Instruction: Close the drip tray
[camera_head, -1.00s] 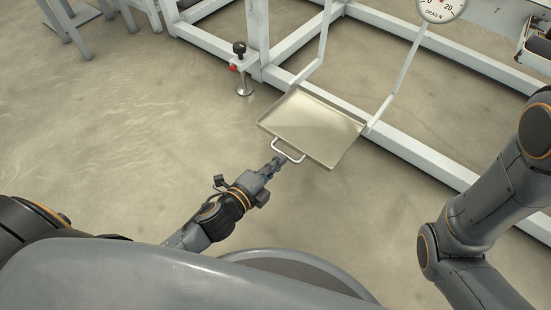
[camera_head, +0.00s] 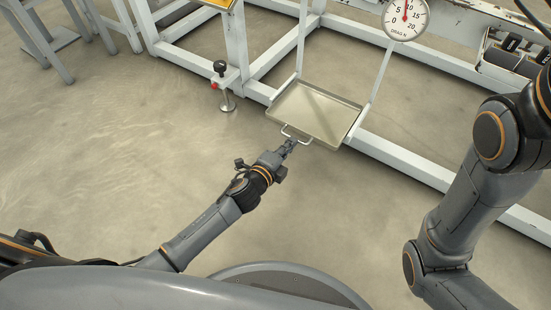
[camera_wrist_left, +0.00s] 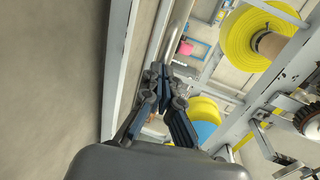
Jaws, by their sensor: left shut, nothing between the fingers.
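The drip tray (camera_head: 314,112) is a shallow, pale metal tray with a raised rim. It sticks out from the white machine frame on two light rails. Its white handle (camera_head: 297,135) is on the near edge. My left gripper (camera_head: 291,141) is at the handle, its fingers shut; I cannot tell whether they touch it. In the left wrist view the left gripper (camera_wrist_left: 163,75) shows with its fingertips together and nothing between them. My right arm shows at the right, but its gripper is out of view.
The white frame's low beam (camera_head: 400,160) runs behind the tray. A post with a black knob (camera_head: 220,68) stands left of the tray. A round drag gauge (camera_head: 405,18) hangs above. Yellow rolls (camera_wrist_left: 250,40) show in the wrist view. The floor before the tray is clear.

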